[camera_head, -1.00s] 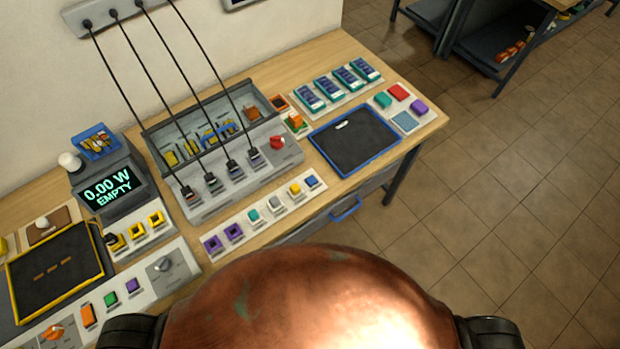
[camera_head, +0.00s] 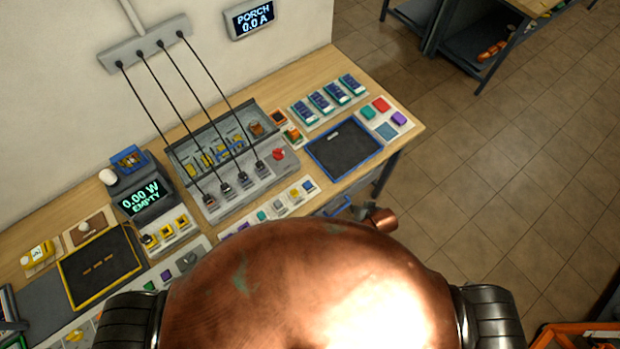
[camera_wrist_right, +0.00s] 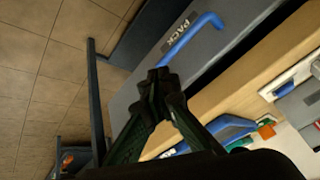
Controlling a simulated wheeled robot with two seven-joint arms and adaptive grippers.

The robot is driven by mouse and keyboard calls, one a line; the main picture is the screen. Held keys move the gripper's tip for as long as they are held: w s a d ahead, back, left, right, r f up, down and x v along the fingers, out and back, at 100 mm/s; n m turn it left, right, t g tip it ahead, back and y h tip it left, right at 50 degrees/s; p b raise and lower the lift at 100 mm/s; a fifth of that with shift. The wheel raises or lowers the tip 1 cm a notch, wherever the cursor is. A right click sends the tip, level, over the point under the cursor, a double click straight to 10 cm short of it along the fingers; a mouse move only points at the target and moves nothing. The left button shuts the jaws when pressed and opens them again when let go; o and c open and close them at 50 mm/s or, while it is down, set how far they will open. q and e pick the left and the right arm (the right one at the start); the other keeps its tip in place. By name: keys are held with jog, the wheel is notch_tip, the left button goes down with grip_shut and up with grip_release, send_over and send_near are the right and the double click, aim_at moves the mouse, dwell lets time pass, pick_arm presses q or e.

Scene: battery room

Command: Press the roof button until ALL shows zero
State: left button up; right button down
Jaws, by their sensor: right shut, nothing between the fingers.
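A wall display (camera_head: 254,18) at the top of the head view reads "PORCH 0.0 A". A strip of small coloured buttons (camera_head: 278,205) runs along the bench front, partly hidden by my copper body. No button label is readable, so I cannot tell which is the roof one. My right gripper (camera_head: 363,208) is small beside the bench's front edge, near the blue drawer handle. In the right wrist view its dark fingers (camera_wrist_right: 158,76) are shut and empty, in front of a drawer (camera_wrist_right: 205,50) marked "PACK". My left gripper is not in view.
A meter (camera_head: 141,198) reads "0.00 W EMPTY". Black cables (camera_head: 185,110) hang from a wall strip (camera_head: 145,43) to a grey unit. A blue-rimmed tray (camera_head: 345,150) and coloured blocks lie at the bench's right end.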

jog(key=w+a+r+y+p, duration=0.1)
jog(key=w+a+r+p, duration=0.2)
jog(key=w+a+r, duration=0.35)
notch_tip(320, 180, up, 10)
jog(key=t+y+p, duration=0.1)
jog(key=y+p, duration=0.1)
jog(key=y, duration=0.1)
send_over(309, 186)
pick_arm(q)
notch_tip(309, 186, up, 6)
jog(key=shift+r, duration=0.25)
pick_arm(e)
jog(key=shift+r, duration=0.1)
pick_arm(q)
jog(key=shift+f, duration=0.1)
pick_arm(e)
notch_tip(309, 186, down, 7)
jog(key=b, duration=0.7)
jog(key=shift+b, duration=0.3)
jog(key=shift+f+b, duration=0.35)
jog(key=shift+f, duration=0.55)
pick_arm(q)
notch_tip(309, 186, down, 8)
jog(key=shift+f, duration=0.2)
pick_arm(e)
jog(key=shift+f, duration=0.15)
jog(key=shift+f, duration=0.25)
